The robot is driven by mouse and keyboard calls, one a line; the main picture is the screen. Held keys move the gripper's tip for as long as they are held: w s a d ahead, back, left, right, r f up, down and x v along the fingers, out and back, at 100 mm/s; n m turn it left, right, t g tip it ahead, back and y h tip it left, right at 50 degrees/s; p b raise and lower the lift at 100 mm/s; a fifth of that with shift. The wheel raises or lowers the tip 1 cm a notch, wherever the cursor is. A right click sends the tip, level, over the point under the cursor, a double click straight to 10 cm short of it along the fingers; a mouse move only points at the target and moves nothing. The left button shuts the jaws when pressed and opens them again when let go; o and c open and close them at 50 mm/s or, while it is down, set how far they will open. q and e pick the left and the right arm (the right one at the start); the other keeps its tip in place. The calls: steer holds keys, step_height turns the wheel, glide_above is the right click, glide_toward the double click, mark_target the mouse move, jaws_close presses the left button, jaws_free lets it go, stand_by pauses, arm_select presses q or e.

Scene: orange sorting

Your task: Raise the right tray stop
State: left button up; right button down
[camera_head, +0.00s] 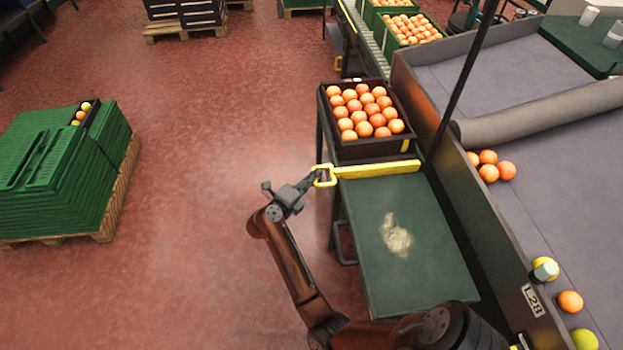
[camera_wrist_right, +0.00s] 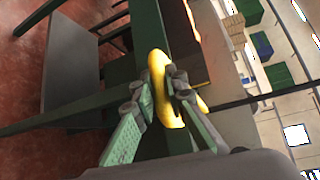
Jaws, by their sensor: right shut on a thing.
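The yellow tray stop (camera_head: 378,169) is a bar lying across the green stand (camera_head: 375,270), just in front of a black crate of oranges. A yellow loop handle (camera_head: 325,176) is at its left end. My right gripper (camera_head: 318,177) is at this handle, with its arm coming up from below. In the right wrist view, the fingers of my right gripper (camera_wrist_right: 163,98) are closed around the yellow handle (camera_wrist_right: 160,72). My left gripper is not in view.
A black crate (camera_head: 330,120) full of oranges stands right behind the bar. A grey sorting table (camera_head: 540,220) with a dark side wall lies to the right, with loose fruit on it. Green stacked crates (camera_head: 60,190) stand on a pallet at left. Red floor between is clear.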

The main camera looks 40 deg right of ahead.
steer(key=shift+r, duration=0.3)
steer(key=c, duration=2.1)
jaws_free()
steer(key=shift+r, duration=0.1)
steer(key=shift+o, duration=0.7)
steer(key=f+v, duration=0.1)
steer(key=v, duration=0.6)
steer(key=shift+a+r, duration=0.3)
steer(key=shift+r, duration=0.05)
